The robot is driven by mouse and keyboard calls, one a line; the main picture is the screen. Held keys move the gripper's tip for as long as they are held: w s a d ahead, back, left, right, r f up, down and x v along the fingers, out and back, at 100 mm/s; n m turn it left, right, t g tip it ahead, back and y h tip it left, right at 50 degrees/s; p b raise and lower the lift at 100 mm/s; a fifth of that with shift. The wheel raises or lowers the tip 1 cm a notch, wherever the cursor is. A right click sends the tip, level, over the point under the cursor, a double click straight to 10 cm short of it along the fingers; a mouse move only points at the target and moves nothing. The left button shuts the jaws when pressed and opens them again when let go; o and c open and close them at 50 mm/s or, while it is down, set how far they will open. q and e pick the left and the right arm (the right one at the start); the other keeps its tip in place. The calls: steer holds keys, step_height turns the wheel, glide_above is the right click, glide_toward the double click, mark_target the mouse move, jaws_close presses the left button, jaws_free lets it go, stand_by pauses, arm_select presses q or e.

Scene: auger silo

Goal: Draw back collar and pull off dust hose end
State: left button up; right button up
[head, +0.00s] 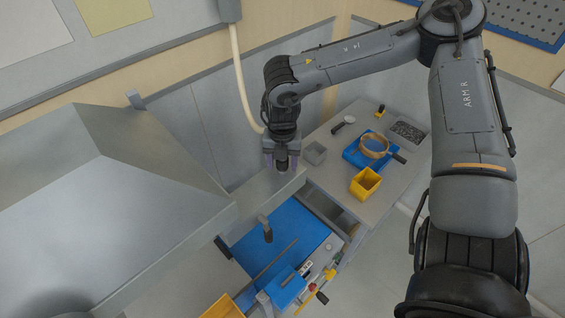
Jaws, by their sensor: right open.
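A cream hose (241,80), probably the dust hose, hangs from a grey box at the top and runs down behind my right gripper. Its lower end and any collar are hidden or too small to make out. My right gripper (281,163) points down above the end of a grey metal trough, fingers apart. A dark, rounded part shows between the fingers; I cannot tell whether it belongs to the gripper or to a hose fitting. My left gripper is not in view.
A large grey hopper (95,185) fills the left. A blue mat (285,235) with tools lies below the gripper.

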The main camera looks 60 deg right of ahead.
steer(key=shift+c, duration=0.4)
steer(key=shift+r, duration=0.1)
steer(key=c, duration=0.9)
jaws_close()
steer(key=shift+r+p, duration=0.55)
steer(key=shift+r, duration=0.55)
steer(key=shift+r, duration=0.2)
steer(key=shift+r+p, duration=1.65)
steer(key=shift+r, duration=0.8)
